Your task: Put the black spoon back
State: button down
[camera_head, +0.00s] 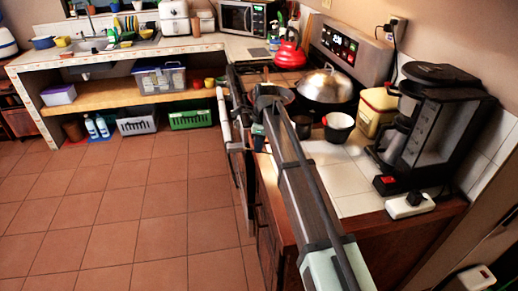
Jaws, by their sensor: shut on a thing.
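My gripper (262,100) is at the far end of my arm, over the front left part of the stove. It is small and dark here, and the arm partly hides it. It is shut on a thin dark thing, which I take to be the black spoon; its outline blends with the gripper and the dark stove edge. I cannot tell the spoon's tilt or whether it touches anything.
A lidded silver pan (325,86) and a red kettle (289,54) stand on the stove. A white-and-black cup (338,127), yellow canister (376,108) and coffee maker (428,125) stand on the right counter. The tiled floor (130,215) at left is clear.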

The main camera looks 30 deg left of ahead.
jog(key=shift+f, duration=0.85)
jog(key=shift+f, duration=0.1)
jog(key=c, duration=1.3)
grip_release()
jog(key=shift+o, duration=0.2)
notch_tip(320, 180, up, 12)
jog(key=d, duration=0.1)
jog(key=shift+w, duration=0.2)
